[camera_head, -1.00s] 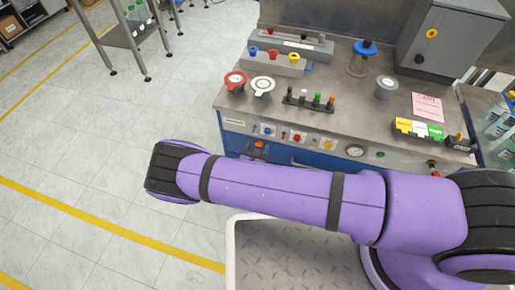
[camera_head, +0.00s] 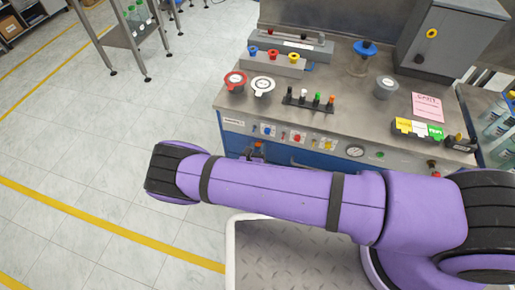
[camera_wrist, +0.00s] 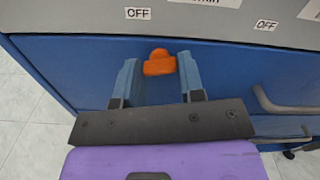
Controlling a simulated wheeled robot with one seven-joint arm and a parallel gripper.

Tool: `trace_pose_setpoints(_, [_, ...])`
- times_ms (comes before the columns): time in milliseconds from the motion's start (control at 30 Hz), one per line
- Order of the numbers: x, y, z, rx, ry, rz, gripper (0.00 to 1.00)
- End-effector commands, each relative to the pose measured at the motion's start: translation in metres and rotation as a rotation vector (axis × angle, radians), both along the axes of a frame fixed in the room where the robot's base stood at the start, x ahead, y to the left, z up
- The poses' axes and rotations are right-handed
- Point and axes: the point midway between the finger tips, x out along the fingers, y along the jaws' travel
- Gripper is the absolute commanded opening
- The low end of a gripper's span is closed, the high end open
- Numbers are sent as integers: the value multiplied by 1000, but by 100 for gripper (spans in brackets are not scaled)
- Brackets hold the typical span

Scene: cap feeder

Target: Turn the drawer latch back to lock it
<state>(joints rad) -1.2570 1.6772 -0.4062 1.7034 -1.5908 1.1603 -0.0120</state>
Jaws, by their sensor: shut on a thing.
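The orange drawer latch (camera_wrist: 159,64) is on the blue front panel, just under the grey control strip, in the wrist view. It looks wider than tall, with a rounded bump on its upper side. My gripper (camera_wrist: 157,72) has one finger on each side of the latch and is shut on it. In the head view only a small orange bit of the latch (camera_head: 258,144) shows, beside the dark end of my gripper. My purple arm hides most of the drawer front there.
A metal drawer handle (camera_wrist: 270,103) is to the right of the latch. The grey strip above carries "OFF" labels (camera_wrist: 138,13). On the worktop (camera_head: 225,102) stand red and white lidded jars and a row of small coloured caps.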

Motion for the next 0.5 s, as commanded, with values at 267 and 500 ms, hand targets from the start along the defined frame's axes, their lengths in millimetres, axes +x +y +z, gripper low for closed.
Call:
trace_pose_setpoints(267, [0, 0, 0, -247, 91, 1, 12])
trace_pose_setpoints(500, [-1, 0, -1, -461, 169, 2, 12])
